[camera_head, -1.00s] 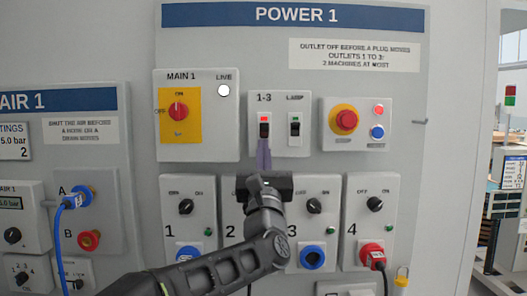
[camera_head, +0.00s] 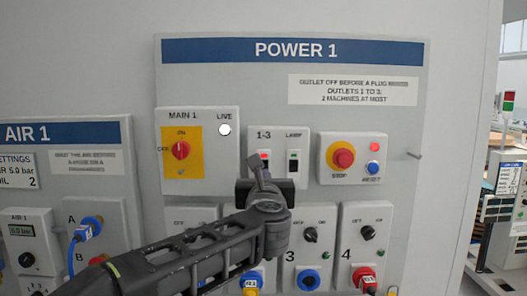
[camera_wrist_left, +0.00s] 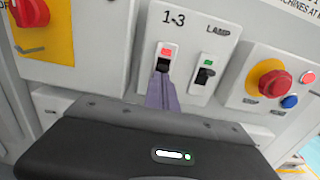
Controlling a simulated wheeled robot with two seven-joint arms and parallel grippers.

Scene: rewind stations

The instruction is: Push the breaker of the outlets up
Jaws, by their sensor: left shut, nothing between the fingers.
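The 1-3 breaker (camera_head: 264,156) is on the POWER 1 panel, under its "1-3" label. In the left wrist view it shows a red mark (camera_wrist_left: 168,52) above a dark lever (camera_wrist_left: 163,66). My left gripper (camera_head: 259,166) is shut and empty, its fingers pointing at the panel. In the left wrist view its fingertips (camera_wrist_left: 161,82) are right at the lower end of the lever and cover part of it. I cannot tell whether they touch it. My right gripper is not in view.
The LAMP breaker (camera_head: 293,161) with a green mark is close on the right. The yellow MAIN 1 switch (camera_head: 181,150) is on the left. The red stop button (camera_head: 343,155) and blue reset button (camera_head: 373,167) are further right. My arm hides several outlet boxes below.

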